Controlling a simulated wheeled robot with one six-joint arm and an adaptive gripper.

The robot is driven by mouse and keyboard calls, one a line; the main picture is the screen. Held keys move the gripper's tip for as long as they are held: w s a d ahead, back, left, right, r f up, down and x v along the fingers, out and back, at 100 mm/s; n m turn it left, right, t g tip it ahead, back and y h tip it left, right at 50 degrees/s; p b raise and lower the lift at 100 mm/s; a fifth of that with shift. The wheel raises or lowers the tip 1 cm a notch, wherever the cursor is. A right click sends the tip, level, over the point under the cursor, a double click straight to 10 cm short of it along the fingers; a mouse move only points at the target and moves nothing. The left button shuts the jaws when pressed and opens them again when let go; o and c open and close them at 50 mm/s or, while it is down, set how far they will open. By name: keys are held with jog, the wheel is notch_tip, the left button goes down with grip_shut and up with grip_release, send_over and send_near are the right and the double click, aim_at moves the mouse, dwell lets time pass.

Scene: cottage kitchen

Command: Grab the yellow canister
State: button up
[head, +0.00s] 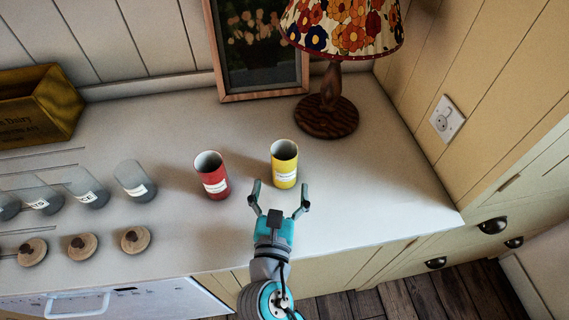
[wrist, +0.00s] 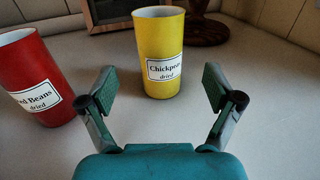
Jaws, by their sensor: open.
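The yellow canister (head: 284,164) stands upright and open-topped on the white counter, with a white label reading "Chickpeas dried" in the wrist view (wrist: 160,45). My gripper (head: 278,194) is open and empty in front of it, on the near side. In the wrist view my gripper (wrist: 163,92) has its fingers spread wide, and the canister stands beyond the fingertips, roughly centred between them. I see no contact between the fingers and the canister.
A red canister (head: 212,175) stands just left of the yellow one. Behind are a lamp (head: 327,114) and a framed picture (head: 258,94). Glass jars (head: 135,181), wooden lids (head: 135,239) and a wooden box (head: 38,106) are at left. The counter (head: 385,185) is clear to the right.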

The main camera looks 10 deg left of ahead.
aim_at(283, 177)
jog(key=shift+f, duration=0.95)
jog(key=shift+w+f, duration=0.15)
jog(key=shift+w, duration=3.6)
jog(key=c, duration=1.4)
